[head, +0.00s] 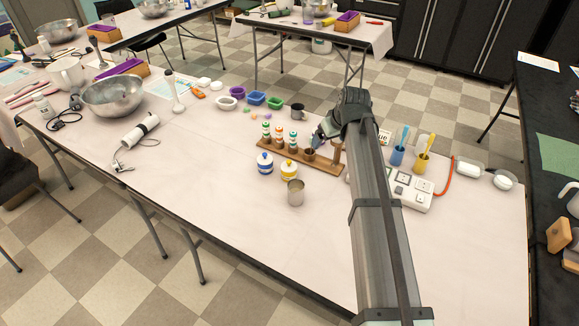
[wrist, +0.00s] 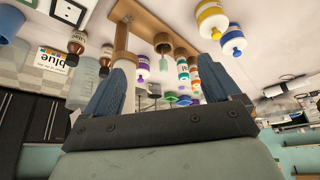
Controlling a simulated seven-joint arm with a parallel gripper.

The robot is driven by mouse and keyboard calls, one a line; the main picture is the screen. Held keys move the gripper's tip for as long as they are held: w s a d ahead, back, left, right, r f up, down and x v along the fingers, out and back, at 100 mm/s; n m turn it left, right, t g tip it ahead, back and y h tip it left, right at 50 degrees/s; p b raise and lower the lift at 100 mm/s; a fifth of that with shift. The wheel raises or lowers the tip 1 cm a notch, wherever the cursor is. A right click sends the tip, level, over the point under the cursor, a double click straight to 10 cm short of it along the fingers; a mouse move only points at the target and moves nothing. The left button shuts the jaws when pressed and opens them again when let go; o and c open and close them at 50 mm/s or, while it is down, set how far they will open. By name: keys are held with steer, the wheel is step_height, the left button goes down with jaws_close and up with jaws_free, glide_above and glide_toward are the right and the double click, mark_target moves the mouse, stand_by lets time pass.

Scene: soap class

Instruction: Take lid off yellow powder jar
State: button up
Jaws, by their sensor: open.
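The yellow powder jar (head: 289,171) is white with yellow bands and stands upright on the white table, its lid on top. It also shows in the wrist view (wrist: 211,18) at the top right. A similar blue-banded jar (head: 265,164) stands just left of it, and shows lower right of it in the wrist view (wrist: 231,42). My gripper (head: 319,138) is open and empty beyond the jars, over the right part of the wooden rack. In the wrist view my fingers (wrist: 165,68) are spread apart, with neither touching the yellow jar.
A wooden rack (head: 328,163) with several small bottles stands behind the jars. A metal cup (head: 295,192) stands just in front of the yellow jar. Brush cups (head: 397,156) and a white power strip (head: 419,199) are at right. The front table area is clear.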

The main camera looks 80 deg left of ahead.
steer(key=s+n, duration=0.1)
steer(key=s, duration=0.9)
glide_above(290, 162)
steer(key=d, duration=0.2)
steer(key=shift+g+h, duration=0.4)
steer(key=f, duration=0.7)
steer(key=shift+w+a+f, duration=0.1)
steer(key=shift+w+a, duration=0.05)
steer(key=shift+w, duration=0.05)
steer(key=shift+d+x, duration=0.2)
steer(key=shift+x, duration=2.4)
steer(key=shift+c, duration=0.4)
steer(key=c, duration=1)
steer(key=shift+c, duration=0.2)
